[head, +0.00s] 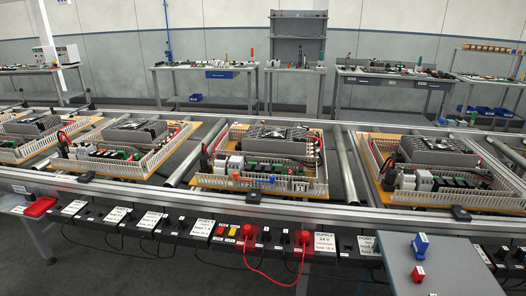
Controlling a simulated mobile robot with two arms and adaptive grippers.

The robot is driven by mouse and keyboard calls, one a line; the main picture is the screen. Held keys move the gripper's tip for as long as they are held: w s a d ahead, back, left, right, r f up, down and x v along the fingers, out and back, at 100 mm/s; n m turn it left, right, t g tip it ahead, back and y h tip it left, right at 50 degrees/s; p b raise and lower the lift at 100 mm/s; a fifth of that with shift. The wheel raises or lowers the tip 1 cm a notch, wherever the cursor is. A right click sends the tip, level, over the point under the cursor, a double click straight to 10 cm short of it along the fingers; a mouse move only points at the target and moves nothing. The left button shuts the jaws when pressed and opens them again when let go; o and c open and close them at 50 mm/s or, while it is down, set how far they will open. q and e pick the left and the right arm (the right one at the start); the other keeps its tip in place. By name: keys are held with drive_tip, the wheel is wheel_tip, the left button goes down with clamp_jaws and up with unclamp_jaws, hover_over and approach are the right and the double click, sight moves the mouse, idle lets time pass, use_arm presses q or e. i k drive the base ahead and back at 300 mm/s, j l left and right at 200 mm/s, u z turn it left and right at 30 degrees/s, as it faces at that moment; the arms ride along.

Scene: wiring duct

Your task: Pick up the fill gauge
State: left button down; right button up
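I cannot tell for sure which thing is the fill gauge. A small blue piece with a white label (420,246) stands on the grey shelf (460,262) at the front right. A smaller red piece (417,273) sits nearer on the same shelf, apart from the blue one. A flat red piece (40,207) lies at the front left edge. Neither of my grippers shows in the head view.
Several boards with white slotted wiring ducts, such as the middle one (215,181), sit on a roller conveyor. A rail (230,212) runs along its front. Labelled sockets and a looped red cable (268,277) hang below. Workbenches (205,72) stand behind.

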sight(421, 242)
drive_tip(key=z, duration=1.4)
drive_tip(key=j+u, duration=0.75)
drive_tip(key=i+j+u, duration=0.2)
drive_tip(key=j+u, duration=0.15)
drive_tip(key=j+z, duration=0.1)
drive_tip(key=z, duration=1.3)
